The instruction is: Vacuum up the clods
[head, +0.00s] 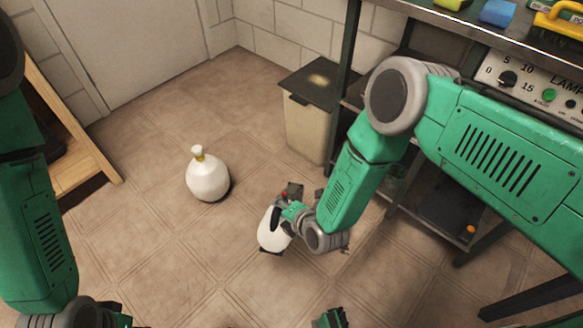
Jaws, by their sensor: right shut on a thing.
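My right gripper (283,215) is shut on a white hand-held vacuum (270,234) with dark parts. It holds the vacuum low, over or on the tiled floor; I cannot tell whether it touches. A few small dark brown bits, perhaps clods (345,250), show on the floor just right of my right wrist, partly hidden by it. My left arm comes down the left edge, and its gripper is out of the picture.
A lidded beige bin (306,126) stands by the metal bench (470,25) at right. A wooden shelf (77,145) is at left. The middle floor is open.

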